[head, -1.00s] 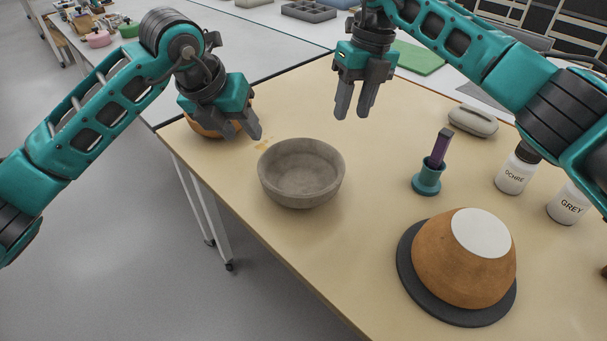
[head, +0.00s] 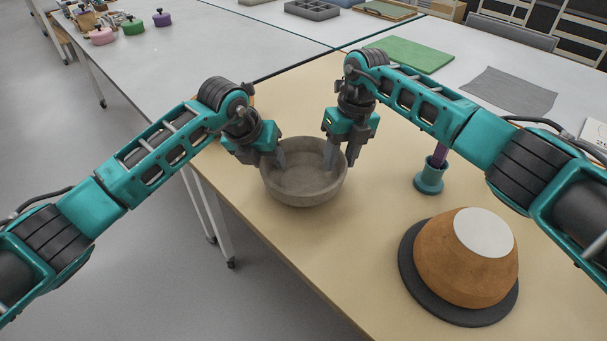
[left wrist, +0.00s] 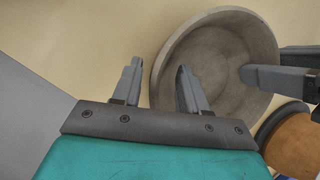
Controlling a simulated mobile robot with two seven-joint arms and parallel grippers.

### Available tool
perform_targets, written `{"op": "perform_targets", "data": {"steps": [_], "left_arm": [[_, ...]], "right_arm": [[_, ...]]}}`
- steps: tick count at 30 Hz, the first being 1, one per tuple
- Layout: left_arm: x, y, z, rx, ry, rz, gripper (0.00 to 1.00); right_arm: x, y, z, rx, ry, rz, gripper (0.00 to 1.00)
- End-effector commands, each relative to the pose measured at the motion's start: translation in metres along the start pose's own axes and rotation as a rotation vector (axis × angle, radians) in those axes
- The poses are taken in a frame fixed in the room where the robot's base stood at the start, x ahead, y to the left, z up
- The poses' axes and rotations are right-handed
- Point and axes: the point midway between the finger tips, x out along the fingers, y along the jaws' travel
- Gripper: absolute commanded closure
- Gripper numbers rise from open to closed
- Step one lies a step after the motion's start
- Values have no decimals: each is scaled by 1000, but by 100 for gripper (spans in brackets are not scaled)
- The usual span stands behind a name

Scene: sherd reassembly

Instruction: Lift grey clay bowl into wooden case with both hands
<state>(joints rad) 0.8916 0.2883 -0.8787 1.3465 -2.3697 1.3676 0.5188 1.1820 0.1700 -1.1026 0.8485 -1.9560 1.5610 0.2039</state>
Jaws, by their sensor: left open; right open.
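The grey clay bowl (head: 303,190) stands upright on the tan table; it also shows in the left wrist view (left wrist: 222,45). My left gripper (head: 268,160) is open at its left rim, one finger inside the bowl and one outside. In the left wrist view the near rim lies between the two fingers of my left gripper (left wrist: 158,85). My right gripper (head: 341,158) is open at the right rim, one finger over the inside and one outside. Whether any finger touches the wall I cannot tell. I cannot make out the wooden case.
An orange-brown upturned bowl (head: 455,265) with a pale top sits on a dark disc (head: 415,285) at the front right. A teal holder (head: 429,180) with a purple stick stands behind it, partly behind my right arm. A green mat (head: 410,53) lies farther back.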

Motion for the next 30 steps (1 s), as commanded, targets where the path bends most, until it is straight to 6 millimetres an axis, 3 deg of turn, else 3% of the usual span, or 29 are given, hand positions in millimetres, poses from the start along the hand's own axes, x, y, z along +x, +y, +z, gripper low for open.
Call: {"op": "perform_targets", "data": {"steps": [11,24,30], "left_arm": [[4,0,0,1,0,0,57],[4,0,0,1,0,0,99],[4,0,0,1,0,0,100]], "right_arm": [[4,0,0,0,0,0,60],[4,0,0,0,0,0,100],[4,0,0,0,0,0,100]]}}
